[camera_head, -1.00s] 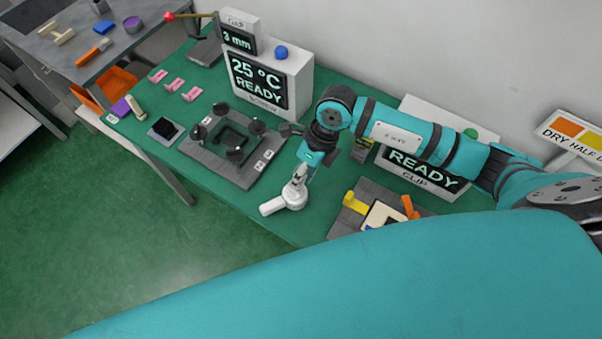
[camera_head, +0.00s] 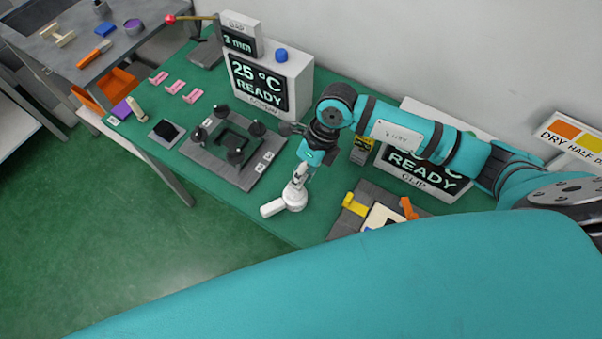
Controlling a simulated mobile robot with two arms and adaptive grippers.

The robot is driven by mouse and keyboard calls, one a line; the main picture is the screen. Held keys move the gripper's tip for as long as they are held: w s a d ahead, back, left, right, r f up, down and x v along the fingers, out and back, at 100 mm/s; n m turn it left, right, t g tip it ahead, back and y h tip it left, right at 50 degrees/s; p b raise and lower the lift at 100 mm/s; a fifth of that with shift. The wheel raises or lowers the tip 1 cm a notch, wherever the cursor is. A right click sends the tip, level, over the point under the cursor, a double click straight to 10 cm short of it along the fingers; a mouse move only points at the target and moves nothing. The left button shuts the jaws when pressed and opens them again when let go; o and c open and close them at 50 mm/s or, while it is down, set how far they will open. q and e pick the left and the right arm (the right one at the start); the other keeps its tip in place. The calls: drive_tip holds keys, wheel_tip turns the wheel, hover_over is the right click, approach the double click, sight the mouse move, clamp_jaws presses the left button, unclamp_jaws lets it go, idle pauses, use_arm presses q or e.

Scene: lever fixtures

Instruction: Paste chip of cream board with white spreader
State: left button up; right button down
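A white tool-like piece, perhaps the white spreader (camera_head: 271,208), shows with a round white body (camera_head: 294,196) at the front edge of the green table. My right gripper (camera_head: 300,178) points down onto it from above. The fingertips are small and merge with the white parts, so I cannot tell whether they are closed on it. A cream board (camera_head: 384,214) lies on a grey fixture (camera_head: 345,222) with a yellow lever (camera_head: 354,204) and an orange lever (camera_head: 409,208). My teal arm hides the fixture's front. My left gripper is not in view.
A grey fixture with black knobs (camera_head: 222,172) stands left of my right gripper. A display box reading 25 °C READY (camera_head: 262,85) is behind it. Another READY display (camera_head: 418,172) stands behind my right arm. Pink clips (camera_head: 175,87) and a black pad (camera_head: 167,131) lie left.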

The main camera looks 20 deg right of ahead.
sight(290, 185)
drive_tip(key=shift+r+p, duration=1.55)
drive_tip(key=shift+r, duration=1.3)
drive_tip(key=shift+a+r+n+g+b, duration=0.2)
drive_tip(key=shift+a+n, duration=0.1)
drive_tip(key=shift+n, duration=0.2)
drive_tip(key=shift+a+r+n+g+b, duration=0.1)
drive_tip(key=shift+a+n+b, duration=0.15)
drive_tip(key=shift+n, duration=0.25)
drive_tip(key=s+d+r+n+h+b, duration=0.1)
drive_tip(key=d+r+n+h+b, duration=0.1)
drive_tip(key=n, duration=1.1)
drive_tip(key=s+d+r+n+h+b, duration=0.1)
drive_tip(key=d+r+n+h+b, duration=0.2)
drive_tip(key=n, duration=1)
drive_tip(key=shift+s+d+n+g+h+b, duration=0.3)
drive_tip(key=shift+d+n+g+h+b, duration=0.1)
drive_tip(key=shift+d+h+b, duration=0.7)
